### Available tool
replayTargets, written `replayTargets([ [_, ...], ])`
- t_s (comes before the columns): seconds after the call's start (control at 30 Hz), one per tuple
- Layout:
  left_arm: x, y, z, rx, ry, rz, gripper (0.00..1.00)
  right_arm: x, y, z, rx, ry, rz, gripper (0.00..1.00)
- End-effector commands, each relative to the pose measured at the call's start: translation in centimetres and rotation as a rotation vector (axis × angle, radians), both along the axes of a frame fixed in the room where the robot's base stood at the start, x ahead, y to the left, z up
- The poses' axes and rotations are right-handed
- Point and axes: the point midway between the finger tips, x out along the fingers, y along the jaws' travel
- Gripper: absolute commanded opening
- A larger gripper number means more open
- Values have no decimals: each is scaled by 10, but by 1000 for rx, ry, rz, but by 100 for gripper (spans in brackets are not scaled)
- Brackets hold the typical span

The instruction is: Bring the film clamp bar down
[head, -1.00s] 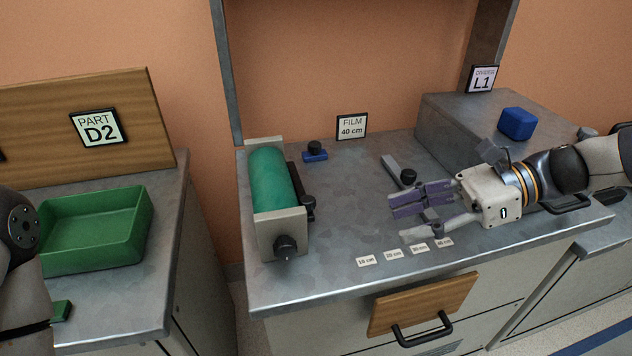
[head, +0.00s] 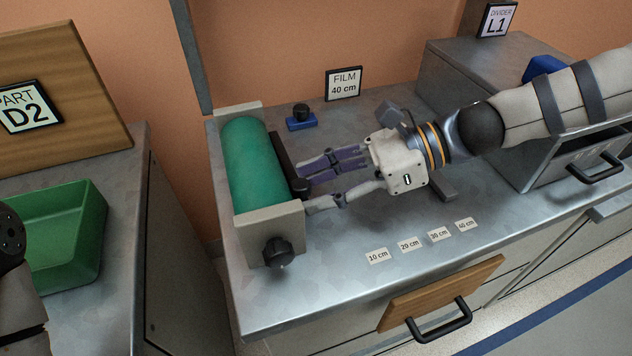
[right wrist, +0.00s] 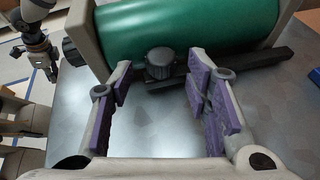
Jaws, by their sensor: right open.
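The film clamp bar (head: 281,160) is a dark bar along the right side of the green film roll (head: 253,160). It carries a round black knob (head: 301,188) at its near end. In the right wrist view the bar (right wrist: 262,62) runs beside the roll, and the knob (right wrist: 160,62) sits between the fingertips. My right gripper (head: 306,190) is open, its purple-padded fingers reaching left at the knob. I cannot tell whether they touch it. My left gripper is not clearly seen; part of my left arm shows at the left edge.
A black side knob (head: 277,252) is on the roll's near end block (head: 270,224). A blue block with a black knob (head: 301,117) stands behind. Length labels (head: 410,244) lie along the front of the metal bench. A grey raised box (head: 470,75) stands right.

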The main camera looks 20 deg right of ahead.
Motion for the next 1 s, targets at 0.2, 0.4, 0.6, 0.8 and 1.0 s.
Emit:
replayTargets([
  [0.2,0,0,0,0,1,0,0,1,3,1,-1,-4,1,44],
  [0.4,0,0,0,0,0,0,0,1,3,1,0,-4,1,15],
  [0.6,0,0,0,0,0,-1,0,0,3,1,0,-3,1,0],
  [0.8,-4,0,-4,0,13,-1,0,1,3,-14,1,5,0,0],
  [1.0,-5,0,-5,0,17,-1,0,2,3,-21,-2,5,0,0],
])
